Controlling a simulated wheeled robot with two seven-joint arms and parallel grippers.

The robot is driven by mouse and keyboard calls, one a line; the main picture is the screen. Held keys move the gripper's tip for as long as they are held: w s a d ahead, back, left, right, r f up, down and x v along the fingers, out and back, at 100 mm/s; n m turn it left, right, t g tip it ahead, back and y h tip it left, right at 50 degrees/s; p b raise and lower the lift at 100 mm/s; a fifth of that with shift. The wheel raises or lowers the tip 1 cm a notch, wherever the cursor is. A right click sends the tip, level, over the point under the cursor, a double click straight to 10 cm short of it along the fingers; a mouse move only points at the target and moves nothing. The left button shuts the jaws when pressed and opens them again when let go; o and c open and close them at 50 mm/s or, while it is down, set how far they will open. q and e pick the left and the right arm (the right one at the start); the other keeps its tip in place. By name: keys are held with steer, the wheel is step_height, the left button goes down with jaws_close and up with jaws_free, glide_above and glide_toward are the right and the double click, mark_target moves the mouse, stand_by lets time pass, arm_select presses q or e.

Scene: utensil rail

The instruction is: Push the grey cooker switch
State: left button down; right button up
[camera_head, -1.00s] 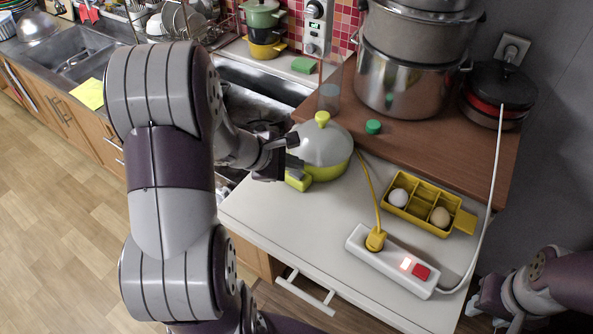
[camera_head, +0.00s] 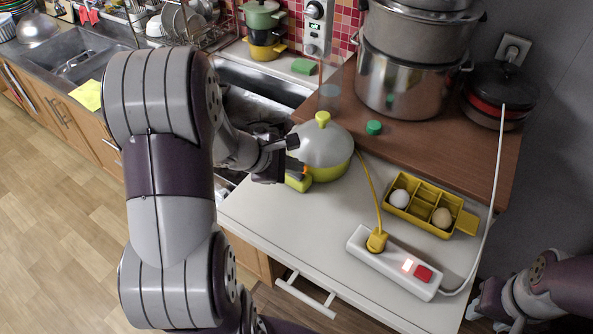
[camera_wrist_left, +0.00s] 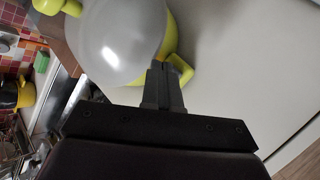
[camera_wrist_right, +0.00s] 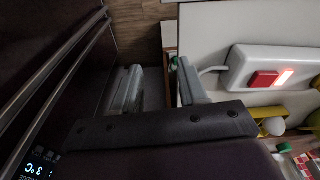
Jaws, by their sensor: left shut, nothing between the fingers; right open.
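The cooker (camera_head: 327,147) has a grey lid with a yellow-green knob and a yellow-green base, and stands on the white counter. A yellow-green block (camera_head: 298,183) juts from its near left side, with a small orange glow (camera_head: 305,169) above it. My left gripper (camera_head: 292,143) is shut and empty, its tips at this block. In the left wrist view, the shut fingers (camera_wrist_left: 161,68) meet the cooker's edge beside the yellow-green part (camera_wrist_left: 181,69). I cannot make out the grey switch; the fingers may hide it. My right gripper (camera_wrist_right: 160,82) is open and empty, off the counter's right side.
A white power strip (camera_head: 360,249) has a red switch (camera_head: 423,273), a lit white patch and a yellow plug (camera_head: 377,240) whose cord runs to the cooker. A yellow egg tray (camera_head: 462,222) with two eggs lies behind it. Steel pots (camera_head: 408,82) stand on the wooden board.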

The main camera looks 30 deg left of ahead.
arm_select(q)
steer(key=shift+r, duration=0.3)
step_height(320, 180, up, 6)
steer(key=p, duration=0.4)
steer(key=shift+p, duration=0.3)
steer(key=shift+a, duration=0.1)
stand_by(0.9)
